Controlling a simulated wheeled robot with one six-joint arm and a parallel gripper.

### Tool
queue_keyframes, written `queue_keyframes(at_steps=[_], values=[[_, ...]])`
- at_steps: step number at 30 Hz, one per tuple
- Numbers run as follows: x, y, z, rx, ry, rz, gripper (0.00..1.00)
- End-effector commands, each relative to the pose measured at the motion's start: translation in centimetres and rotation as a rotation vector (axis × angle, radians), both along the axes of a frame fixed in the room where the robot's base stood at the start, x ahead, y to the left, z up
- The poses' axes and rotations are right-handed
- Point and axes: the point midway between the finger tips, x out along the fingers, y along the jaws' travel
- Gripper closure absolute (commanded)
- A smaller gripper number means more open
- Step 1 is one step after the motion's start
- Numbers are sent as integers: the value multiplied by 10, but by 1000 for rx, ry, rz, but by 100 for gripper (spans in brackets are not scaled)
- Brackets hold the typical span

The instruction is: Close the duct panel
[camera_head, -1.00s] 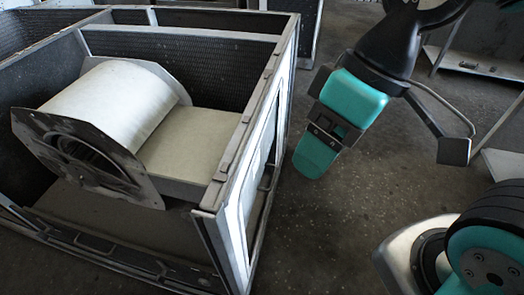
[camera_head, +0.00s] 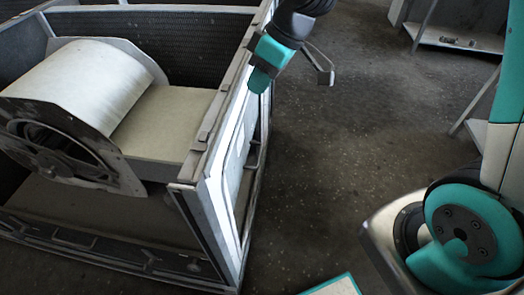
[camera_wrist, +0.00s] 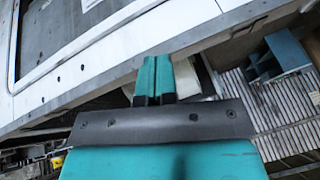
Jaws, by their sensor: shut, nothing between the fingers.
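A pale side panel (camera_head: 234,168), which I take to be the duct panel, stands upright on the right side of the blower housing (camera_head: 192,160). I cannot tell from this angle how far it stands from the frame. In the wrist view, a white-framed panel (camera_wrist: 110,55) with a grey inset fills the upper left. My gripper (camera_head: 257,84) is at the far part of the housing's right side, near its top rail. The gripper's teal fingers (camera_wrist: 154,80) are shut and empty, close to the panel's lower edge in the wrist picture. I cannot tell whether they touch it.
A white blower drum (camera_head: 85,85) sits inside the open-topped housing, beside a flat pale duct top (camera_head: 165,120). A low shelf (camera_head: 455,40) stands at the back right.

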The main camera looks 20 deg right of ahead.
Motion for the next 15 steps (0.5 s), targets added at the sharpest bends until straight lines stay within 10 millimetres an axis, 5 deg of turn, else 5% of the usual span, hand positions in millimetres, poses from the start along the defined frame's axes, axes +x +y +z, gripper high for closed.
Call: queue_keyframes(at_steps=[1,6,12,15], values=[[28,-12,-42,8,-19,12,100],[99,-56,-145,23,-137,76,100],[138,-100,-242,17,-243,127,100],[145,-111,-265,11,-273,140,100]])
